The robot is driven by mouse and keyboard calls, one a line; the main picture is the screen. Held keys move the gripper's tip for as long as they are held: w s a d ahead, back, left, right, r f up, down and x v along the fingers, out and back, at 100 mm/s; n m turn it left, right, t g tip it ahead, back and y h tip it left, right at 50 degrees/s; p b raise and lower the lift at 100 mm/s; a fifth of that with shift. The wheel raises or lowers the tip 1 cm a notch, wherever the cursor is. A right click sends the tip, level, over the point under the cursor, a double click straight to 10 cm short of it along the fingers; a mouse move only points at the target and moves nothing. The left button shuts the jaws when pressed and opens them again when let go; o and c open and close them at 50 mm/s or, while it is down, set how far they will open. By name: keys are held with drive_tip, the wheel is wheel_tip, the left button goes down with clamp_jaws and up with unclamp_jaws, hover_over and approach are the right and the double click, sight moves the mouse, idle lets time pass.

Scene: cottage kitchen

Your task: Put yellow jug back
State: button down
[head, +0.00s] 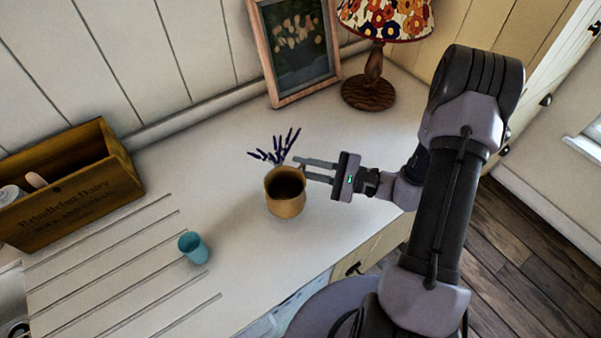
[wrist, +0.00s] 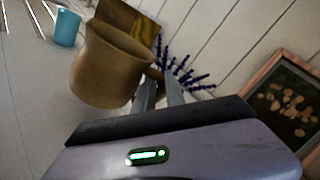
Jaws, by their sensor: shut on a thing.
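The yellow jug (head: 286,199) is a mustard-coloured, open-topped vessel, upright at the middle of the white counter in the head view. It also shows in the wrist view (wrist: 105,75), just ahead of the fingers. My gripper (head: 302,168) reaches in from the right, with its fingers shut on the jug's side nearest my arm, around its handle as far as I can tell. In the wrist view the fingertips (wrist: 157,92) meet the jug's right side. I cannot tell whether the jug's base touches the counter.
Lavender sprigs (head: 274,150) show just behind the jug. A teal cup (head: 194,248) stands to its front left. A wooden crate (head: 65,190) is at the far left. A framed picture (head: 270,62) and a floral lamp (head: 372,91) stand at the back. Clear counter lies between crate and jug.

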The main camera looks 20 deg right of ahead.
drive_tip(key=shift+w+a+f+b, duration=0.1)
drive_tip(key=shift+w+f+b, duration=0.15)
drive_tip(key=shift+f, duration=0.35)
drive_tip(key=shift+w+a+f+b, duration=0.1)
drive_tip(key=shift+w+f+b, duration=0.15)
drive_tip(key=shift+f, duration=0.35)
drive_tip(key=shift+w+f+b, duration=0.15)
drive_tip(key=shift+f+b, duration=0.1)
drive_tip(key=shift+f, duration=0.35)
drive_tip(key=shift+f, duration=0.2)
drive_tip(key=c, duration=1.4)
unclamp_jaws()
